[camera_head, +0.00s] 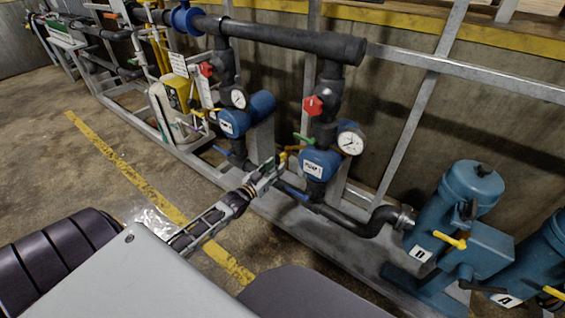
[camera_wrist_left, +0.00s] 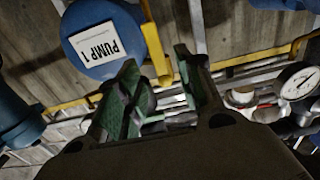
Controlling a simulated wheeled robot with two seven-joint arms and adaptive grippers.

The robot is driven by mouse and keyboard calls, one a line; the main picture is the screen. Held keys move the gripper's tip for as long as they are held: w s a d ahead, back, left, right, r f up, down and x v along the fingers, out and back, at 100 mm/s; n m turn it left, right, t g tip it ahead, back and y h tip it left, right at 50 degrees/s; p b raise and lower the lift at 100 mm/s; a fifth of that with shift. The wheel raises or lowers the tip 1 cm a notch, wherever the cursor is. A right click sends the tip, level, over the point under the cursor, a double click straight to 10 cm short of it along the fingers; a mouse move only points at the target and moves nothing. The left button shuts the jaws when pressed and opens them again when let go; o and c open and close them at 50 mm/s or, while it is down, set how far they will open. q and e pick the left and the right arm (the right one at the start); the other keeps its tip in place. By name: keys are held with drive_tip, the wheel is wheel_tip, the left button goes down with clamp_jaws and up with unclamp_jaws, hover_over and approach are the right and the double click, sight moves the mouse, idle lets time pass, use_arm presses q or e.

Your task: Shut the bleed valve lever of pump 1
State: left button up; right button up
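Pump 1 is a blue round housing with a white "PUMP 1" label (camera_head: 312,169); the label also shows in the left wrist view (camera_wrist_left: 93,40). A yellow lever (camera_head: 283,158), which looks like the bleed valve lever, is on the pump's left side. In the left wrist view the yellow lever (camera_wrist_left: 155,42) runs down from the top edge, its end appearing between my fingertips. My left gripper (camera_head: 270,170) is just left of pump 1. In its wrist view it (camera_wrist_left: 156,62) is open, with green-padded fingers apart; contact with the lever cannot be told. My right gripper is not in view.
Above pump 1 are a red valve knob (camera_head: 313,105), a green lever (camera_head: 303,138) and a pressure gauge (camera_head: 350,141). A blue lever (camera_head: 294,192) sits below. A second blue pump (camera_head: 232,122) stands left, blue filter housings (camera_head: 470,190) right. The floor in front is open.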

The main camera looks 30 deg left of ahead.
sight(282, 161)
use_arm(q)
drive_tip(key=shift+w+d+b, duration=0.15)
drive_tip(key=shift+w+b, duration=0.3)
drive_tip(key=shift+w, duration=2.2)
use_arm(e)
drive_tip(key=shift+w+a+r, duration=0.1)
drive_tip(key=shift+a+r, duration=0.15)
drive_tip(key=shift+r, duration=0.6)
use_arm(q)
drive_tip(key=shift+d, duration=0.1)
drive_tip(key=shift+c, duration=0.2)
drive_tip(key=c, duration=0.7)
clamp_jaws()
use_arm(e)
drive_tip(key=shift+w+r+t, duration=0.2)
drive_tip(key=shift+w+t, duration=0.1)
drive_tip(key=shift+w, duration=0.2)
